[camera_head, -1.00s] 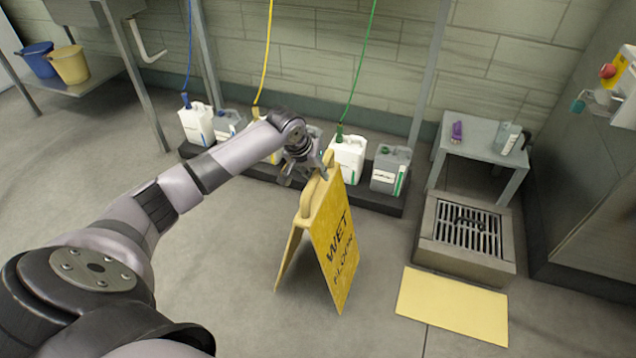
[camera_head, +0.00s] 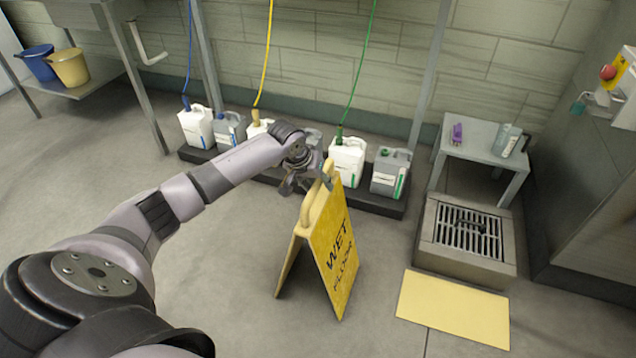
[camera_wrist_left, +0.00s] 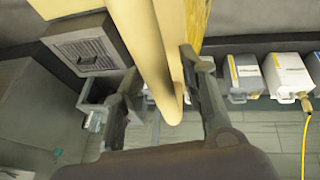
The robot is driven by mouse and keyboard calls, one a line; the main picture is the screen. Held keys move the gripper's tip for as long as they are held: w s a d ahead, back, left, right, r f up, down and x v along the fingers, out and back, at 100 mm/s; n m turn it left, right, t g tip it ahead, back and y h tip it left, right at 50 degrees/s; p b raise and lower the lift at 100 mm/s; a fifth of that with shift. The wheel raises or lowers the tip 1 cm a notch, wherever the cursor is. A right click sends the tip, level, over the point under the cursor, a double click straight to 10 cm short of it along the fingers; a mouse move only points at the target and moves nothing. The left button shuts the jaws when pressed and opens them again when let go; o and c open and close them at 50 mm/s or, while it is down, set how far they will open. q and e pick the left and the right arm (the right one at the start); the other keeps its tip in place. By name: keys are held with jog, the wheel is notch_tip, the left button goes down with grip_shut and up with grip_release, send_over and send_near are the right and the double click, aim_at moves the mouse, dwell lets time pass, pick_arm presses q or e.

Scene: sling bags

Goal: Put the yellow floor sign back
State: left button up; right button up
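The yellow floor sign (camera_head: 338,262) stands like a tent with its legs spread, in the middle of the head view, "WET FLOOR" on its front panel. My left gripper (camera_head: 307,183) is at its top handle. Whether the sign's feet touch the floor is hard to tell. My right gripper is not in view.
A flat yellow rectangle (camera_head: 453,308) lies on the floor to the right. Behind it are a floor drain (camera_head: 468,230) and a small grey table (camera_head: 476,153). Several jugs, including a white one (camera_head: 346,160), stand on a low dark platform along the wall. Floor at the left is clear.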

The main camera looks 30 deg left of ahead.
pick_arm(q)
jog(key=p+v, duration=0.2)
jog(key=v, duration=0.4)
jog(key=shift+r, duration=0.15)
jog(key=shift+p+v, duration=0.7)
jog(key=shift+v, duration=2.25)
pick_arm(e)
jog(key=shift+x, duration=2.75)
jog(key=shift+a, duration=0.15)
